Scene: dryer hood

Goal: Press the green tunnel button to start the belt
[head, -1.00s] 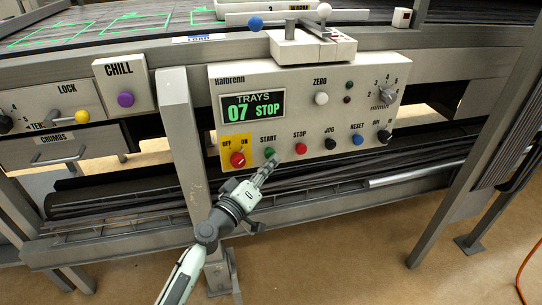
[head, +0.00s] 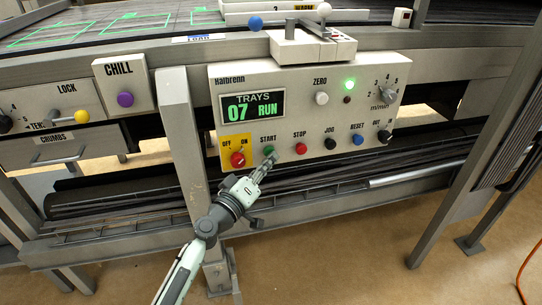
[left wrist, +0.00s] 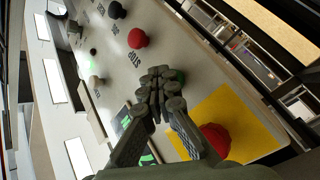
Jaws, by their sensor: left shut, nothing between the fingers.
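The green START button (head: 269,151) is on the light control panel (head: 300,110), between the OFF/ON knob and the red STOP button. My left gripper (head: 270,160) is shut and empty, its fingertips at the lower right of the green button. In the left wrist view the shut fingertips (left wrist: 163,85) cover most of the green button (left wrist: 181,76); I cannot tell whether they touch it. The display (head: 252,106) reads TRAYS 07 RUN, and a green lamp (head: 348,84) is lit. My right gripper is not in view.
The red OFF/ON knob (head: 238,159) on its yellow plate and the red STOP button (head: 300,148) flank the green button. Black JOG (head: 330,143) and blue RESET (head: 358,140) buttons are further right. A grey post (head: 182,150) stands left of the panel.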

